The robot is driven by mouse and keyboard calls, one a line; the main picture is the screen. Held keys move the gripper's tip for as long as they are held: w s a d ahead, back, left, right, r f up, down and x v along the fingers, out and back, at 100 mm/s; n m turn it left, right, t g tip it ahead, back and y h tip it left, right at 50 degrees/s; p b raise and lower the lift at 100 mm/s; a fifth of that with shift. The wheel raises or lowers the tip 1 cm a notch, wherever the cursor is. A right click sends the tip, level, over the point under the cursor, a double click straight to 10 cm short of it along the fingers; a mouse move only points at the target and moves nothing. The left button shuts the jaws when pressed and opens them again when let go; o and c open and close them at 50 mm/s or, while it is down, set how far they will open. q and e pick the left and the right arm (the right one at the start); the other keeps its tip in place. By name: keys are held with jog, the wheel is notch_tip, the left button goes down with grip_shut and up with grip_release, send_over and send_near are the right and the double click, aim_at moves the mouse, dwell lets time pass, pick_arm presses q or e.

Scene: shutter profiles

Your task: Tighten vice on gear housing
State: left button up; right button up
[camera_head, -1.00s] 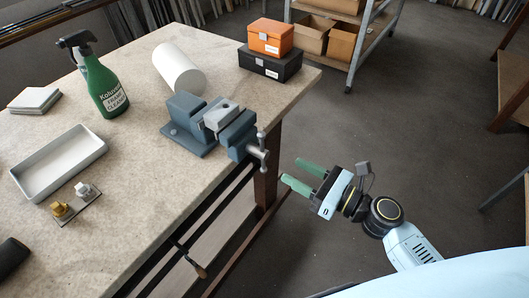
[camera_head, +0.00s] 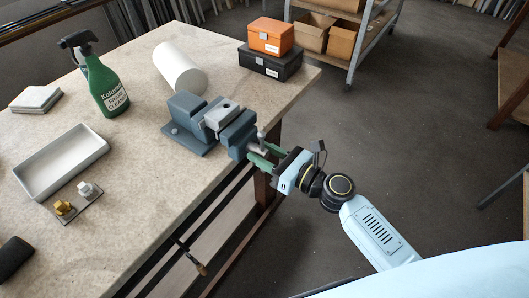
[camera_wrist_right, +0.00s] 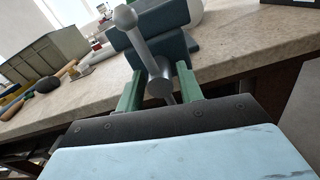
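The blue-grey vice (camera_head: 188,124) is mounted at the table's edge. The light grey gear housing (camera_head: 222,112) sits between its jaws; I cannot tell how firmly they press on it. The vice handle (camera_head: 261,141) sticks out over the edge. In the right wrist view the handle (camera_wrist_right: 144,45) is a tilted metal bar with a ball end. My right gripper (camera_head: 260,156) is at the handle, its green fingers open. In the right wrist view the fingers (camera_wrist_right: 160,88) stand on either side of the handle's hub, with gaps visible. My left gripper is not in view.
A green spray bottle (camera_head: 104,85), a white tray (camera_head: 60,165) and a plate with brass and silver fittings (camera_head: 80,204) are to the left. Open floor lies right.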

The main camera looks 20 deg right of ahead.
grip_shut()
jog(key=m+p, duration=0.4)
jog(key=shift+r, duration=0.15)
jog(key=shift+m+p, duration=1.3)
jog(key=shift+m, duration=0.6)
jog(key=shift+f, duration=0.2)
jog(key=shift+o, duration=1.5)
grip_release()
